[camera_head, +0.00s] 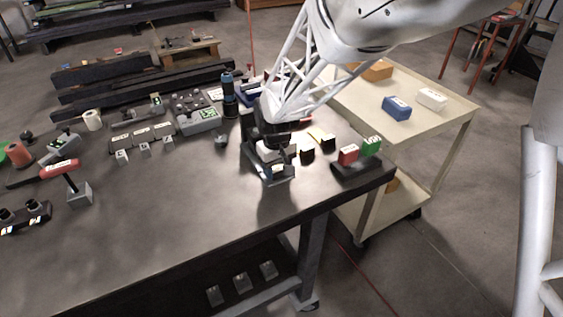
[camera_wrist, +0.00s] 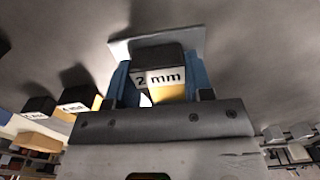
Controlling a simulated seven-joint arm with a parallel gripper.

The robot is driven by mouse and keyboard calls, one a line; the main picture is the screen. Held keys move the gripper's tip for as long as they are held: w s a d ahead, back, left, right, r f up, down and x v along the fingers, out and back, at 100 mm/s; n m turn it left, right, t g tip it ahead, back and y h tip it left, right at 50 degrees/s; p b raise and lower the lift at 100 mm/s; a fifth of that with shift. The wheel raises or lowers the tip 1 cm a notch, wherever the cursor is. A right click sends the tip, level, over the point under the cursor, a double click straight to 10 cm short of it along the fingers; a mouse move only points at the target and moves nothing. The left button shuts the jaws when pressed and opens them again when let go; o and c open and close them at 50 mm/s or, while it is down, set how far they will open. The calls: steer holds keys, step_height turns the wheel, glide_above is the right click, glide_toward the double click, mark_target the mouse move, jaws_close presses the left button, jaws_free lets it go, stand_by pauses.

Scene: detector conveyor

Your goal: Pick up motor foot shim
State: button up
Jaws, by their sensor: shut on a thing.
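The motor foot shim (camera_wrist: 160,64) is a black and yellow block with a white "2 mm" label, seen in the wrist view. My gripper (camera_wrist: 159,80) is shut on it, with a blue finger on each side. A pale grey plate (camera_wrist: 190,38) shows just beyond the block. In the head view my gripper (camera_head: 276,160) is low at the right part of the dark table, and the held shim is hard to make out there. Two other black and yellow blocks (camera_head: 307,153) stand to its right; one reads "4 mm" in the wrist view (camera_wrist: 78,99).
A red block (camera_head: 348,154) and a green block (camera_head: 372,146) sit on a dark stand at the table's right corner. Grey boxes and a dark blue cylinder (camera_head: 229,98) stand to the left of my arm. The table's front middle (camera_head: 190,220) is clear. A cream cart (camera_head: 440,115) stands at right.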

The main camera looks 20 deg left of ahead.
steer(key=shift+r, duration=0.6)
step_height(320, 180, up, 2)
steer(key=shift+r, duration=0.15)
steer(key=s+d+r, duration=0.1)
steer(key=s+d, duration=0.8)
steer(key=s, duration=0.4)
steer(key=shift+s+r, duration=0.1)
steer(key=w+a, duration=0.1)
steer(key=w, duration=0.3)
steer(key=w+a, duration=0.1)
steer(key=w, duration=0.4)
steer(key=w+a+r, duration=0.1)
steer(key=w, duration=0.3)
steer(key=shift+w+a, duration=0.35)
steer(key=w, duration=0.4)
steer(key=w+a, duration=0.1)
steer(key=w, duration=0.8)
steer(key=shift+w+a+f, duration=0.1)
steer(key=shift+a+f, duration=0.1)
steer(key=shift+f, duration=0.2)
